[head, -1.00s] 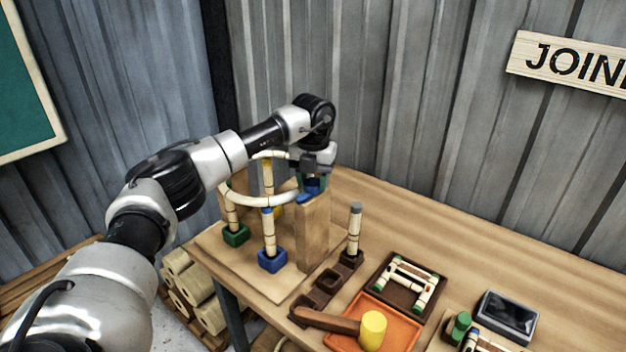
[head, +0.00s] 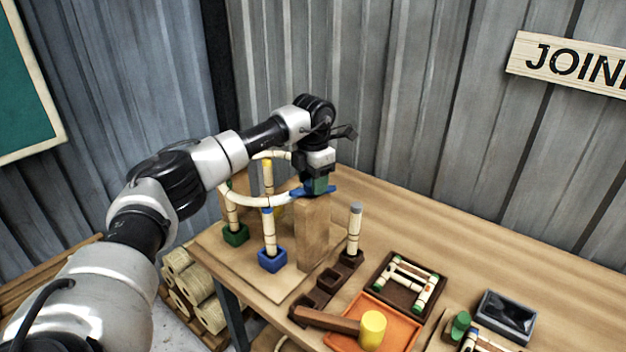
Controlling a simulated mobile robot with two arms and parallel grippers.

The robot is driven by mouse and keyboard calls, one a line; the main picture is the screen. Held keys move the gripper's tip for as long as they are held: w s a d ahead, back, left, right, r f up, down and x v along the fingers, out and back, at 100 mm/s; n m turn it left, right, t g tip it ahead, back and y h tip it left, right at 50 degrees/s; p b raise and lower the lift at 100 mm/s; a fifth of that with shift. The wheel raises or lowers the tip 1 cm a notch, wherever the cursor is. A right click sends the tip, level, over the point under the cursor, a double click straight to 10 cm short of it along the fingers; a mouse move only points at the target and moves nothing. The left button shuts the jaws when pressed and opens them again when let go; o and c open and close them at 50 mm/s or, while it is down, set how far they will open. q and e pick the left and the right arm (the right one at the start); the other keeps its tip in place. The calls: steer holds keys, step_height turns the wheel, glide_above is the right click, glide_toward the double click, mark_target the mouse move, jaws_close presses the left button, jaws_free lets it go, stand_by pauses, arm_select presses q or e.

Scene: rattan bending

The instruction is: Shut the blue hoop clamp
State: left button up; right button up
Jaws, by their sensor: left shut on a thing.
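The blue hoop clamp (head: 300,192) sits on top of an upright wooden block (head: 312,232), at the right side of the pale rattan hoop (head: 248,200). My left gripper (head: 318,186) is directly above the block, pointing down, with its fingers shut on the blue clamp. The fingers hide part of the clamp, so I cannot tell whether it is fully closed over the hoop. The hoop rests level around the tops of several rattan posts. My right gripper is not in view.
Posts stand in a green socket (head: 235,235) and a blue socket (head: 272,261). A grey-topped post (head: 354,228) stands right of the block. An orange tray (head: 405,335) with a mallet (head: 372,330) and a dark tray (head: 385,285) lie in front. The table's back right is clear.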

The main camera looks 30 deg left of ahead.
arm_select(q)
steer(key=m, duration=0.5)
steer(key=shift+r+m, duration=0.15)
steer(key=shift+m, duration=2.35)
steer(key=o, duration=0.9)
step_height(320, 180, up, 11)
steer(key=b, duration=0.2)
steer(key=shift+b, duration=0.3)
steer(key=shift+f, duration=0.25)
